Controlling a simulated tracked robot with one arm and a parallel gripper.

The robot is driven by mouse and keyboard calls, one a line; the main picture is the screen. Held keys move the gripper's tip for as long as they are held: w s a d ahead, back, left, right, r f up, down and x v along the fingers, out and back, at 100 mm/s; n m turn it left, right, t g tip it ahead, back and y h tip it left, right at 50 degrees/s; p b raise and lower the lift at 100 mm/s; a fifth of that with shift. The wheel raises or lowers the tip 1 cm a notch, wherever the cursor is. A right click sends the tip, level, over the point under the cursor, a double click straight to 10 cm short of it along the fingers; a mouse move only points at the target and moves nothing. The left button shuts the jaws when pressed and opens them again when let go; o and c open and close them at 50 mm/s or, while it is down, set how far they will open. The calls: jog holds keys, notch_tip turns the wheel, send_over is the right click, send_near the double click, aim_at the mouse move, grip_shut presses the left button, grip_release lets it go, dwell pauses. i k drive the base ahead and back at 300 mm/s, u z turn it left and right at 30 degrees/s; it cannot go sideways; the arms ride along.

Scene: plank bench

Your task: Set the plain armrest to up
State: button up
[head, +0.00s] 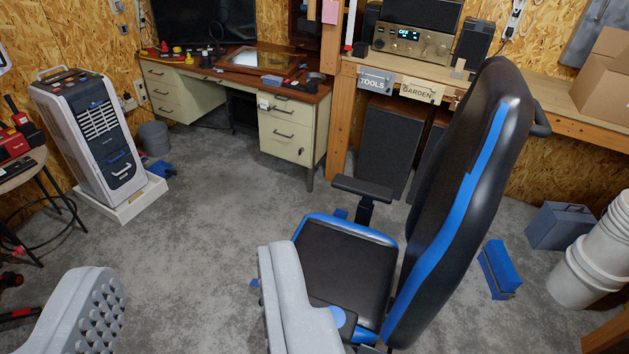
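A black chair with blue trim has its seat (345,265) facing left and a tall backrest (465,190) on the right. The plain armrest (362,188) is on the seat's far side, a black pad lying about level on a short post. The other armrest (341,319), on the near side, carries a blue round mark and is partly hidden by my right finger. My gripper (188,265) is open and empty, its two grey fingers wide apart at the bottom. The right finger overlaps the seat's near left edge in view; contact cannot be told. The plain armrest is beyond it, up and right.
Grey floor is clear left of the chair. A desk (285,130) and a workbench (560,120) line the back. A white wheeled unit (95,140) and a stool (30,170) stand left. A blue box (498,270) and white buckets (590,260) are right.

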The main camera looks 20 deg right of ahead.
aim_at(368, 191)
jog(key=u, duration=1.05)
jog(key=i, duration=2.85)
jog(key=z, duration=2.25)
jog(key=i, duration=1)
